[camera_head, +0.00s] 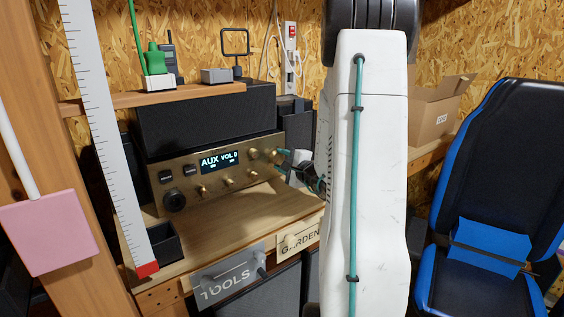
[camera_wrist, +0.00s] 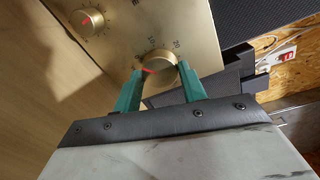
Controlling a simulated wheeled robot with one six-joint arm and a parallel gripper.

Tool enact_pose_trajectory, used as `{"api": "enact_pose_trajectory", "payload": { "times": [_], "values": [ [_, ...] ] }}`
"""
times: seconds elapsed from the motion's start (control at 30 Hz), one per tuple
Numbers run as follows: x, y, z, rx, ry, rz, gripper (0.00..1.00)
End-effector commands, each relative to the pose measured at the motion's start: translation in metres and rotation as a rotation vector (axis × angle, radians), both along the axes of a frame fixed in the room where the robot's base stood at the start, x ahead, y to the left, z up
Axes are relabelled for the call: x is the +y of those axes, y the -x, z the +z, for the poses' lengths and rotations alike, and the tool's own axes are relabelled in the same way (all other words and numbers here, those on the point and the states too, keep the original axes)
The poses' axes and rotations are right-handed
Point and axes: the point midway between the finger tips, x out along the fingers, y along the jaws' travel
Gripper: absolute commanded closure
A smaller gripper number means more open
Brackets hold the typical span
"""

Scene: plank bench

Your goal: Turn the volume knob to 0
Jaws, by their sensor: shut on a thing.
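The gold-fronted amplifier (camera_head: 216,170) stands on the wooden bench. Its lit display (camera_head: 219,160) reads AUX VOL and a digit that looks like 0, though it is small. In the head view my gripper (camera_head: 286,158) reaches the panel's right end, and my arm hides part of the bench.
A second brass knob with a red pointer (camera_wrist: 91,20) sits on the same panel. A dark speaker box (camera_head: 208,122) rests above the amplifier. A TOOLS drawer (camera_head: 228,277) and a GARDEN drawer (camera_head: 299,239) are below. A blue-black chair (camera_head: 497,170) stands right. Bare bench lies before the amplifier.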

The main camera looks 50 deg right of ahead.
Motion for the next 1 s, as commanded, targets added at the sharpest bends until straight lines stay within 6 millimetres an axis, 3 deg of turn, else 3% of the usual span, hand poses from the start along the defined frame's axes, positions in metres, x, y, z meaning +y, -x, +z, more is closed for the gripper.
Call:
{"api": "enact_pose_trajectory", "payload": {
  "times": [0.7,0.73,0.8,1.0],
  "values": [
    [0.0010,0.0002,-0.0011,0.020,0.071,0.001,0.81],
    [0.0010,0.0002,-0.0011,0.020,0.071,0.001,0.50],
    [0.0008,0.0001,-0.0010,0.019,0.072,0.001,0.37],
    [0.0004,0.0001,-0.0005,0.018,0.071,0.001,0.37]
  ]
}}
